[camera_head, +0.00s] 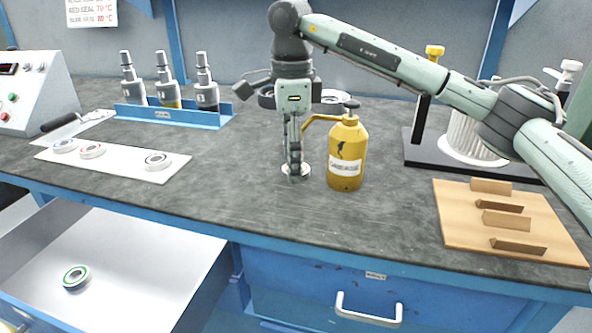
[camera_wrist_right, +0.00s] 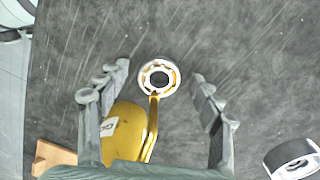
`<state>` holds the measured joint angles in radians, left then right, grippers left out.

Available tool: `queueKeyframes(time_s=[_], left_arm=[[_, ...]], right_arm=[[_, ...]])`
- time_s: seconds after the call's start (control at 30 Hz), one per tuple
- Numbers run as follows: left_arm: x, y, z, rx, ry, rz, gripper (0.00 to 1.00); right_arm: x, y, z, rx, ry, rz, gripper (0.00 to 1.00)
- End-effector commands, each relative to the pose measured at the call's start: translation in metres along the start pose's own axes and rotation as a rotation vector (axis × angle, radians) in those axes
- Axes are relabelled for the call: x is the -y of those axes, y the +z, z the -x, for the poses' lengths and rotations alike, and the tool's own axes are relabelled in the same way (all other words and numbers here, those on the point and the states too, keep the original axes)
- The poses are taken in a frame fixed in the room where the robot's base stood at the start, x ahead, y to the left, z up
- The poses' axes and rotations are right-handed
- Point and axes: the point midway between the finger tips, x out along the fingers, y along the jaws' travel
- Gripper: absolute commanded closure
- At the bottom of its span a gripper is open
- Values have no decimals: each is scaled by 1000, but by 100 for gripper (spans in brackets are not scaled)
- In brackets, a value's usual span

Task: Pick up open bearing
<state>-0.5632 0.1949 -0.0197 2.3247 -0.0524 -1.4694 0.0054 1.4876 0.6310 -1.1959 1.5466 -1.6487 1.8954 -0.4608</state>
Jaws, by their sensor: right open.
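The open bearing (camera_head: 296,177), a pale ring with its balls showing, lies flat on the dark bench top left of the yellow grease can (camera_head: 346,160). In the right wrist view the open bearing (camera_wrist_right: 171,78) lies between the fingertips, and the can's thin spout overlaps its lower edge. My right gripper (camera_head: 294,168) points down over the bearing and partly hides it in the head view. In the wrist view my right gripper (camera_wrist_right: 160,73) is open, with a finger on either side and dark bench visible between each finger and the ring. My left gripper is not in view.
A white mat (camera_head: 120,168) with three bearings lies left. A green-ringed bearing (camera_head: 76,276) lies in the open drawer (camera_head: 140,265). A wooden slotted board (camera_head: 460,230) is at right. Bench front centre is clear.

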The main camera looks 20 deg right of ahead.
Motion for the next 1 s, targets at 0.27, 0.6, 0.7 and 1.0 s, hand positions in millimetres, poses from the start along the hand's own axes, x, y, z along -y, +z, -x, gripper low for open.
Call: queueKeyframes(time_s=[0.27, 0.6, 0.7, 1.0], left_arm=[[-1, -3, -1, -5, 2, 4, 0], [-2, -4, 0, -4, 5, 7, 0], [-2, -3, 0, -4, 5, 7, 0], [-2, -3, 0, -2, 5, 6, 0]], right_arm=[[0, 0, -5, 1, -2, 1, 36], [0, 0, -5, 1, -2, 1, 78], [0, 0, -5, 1, -2, 1, 90], [0, 1, -4, 1, -2, 2, 91]])
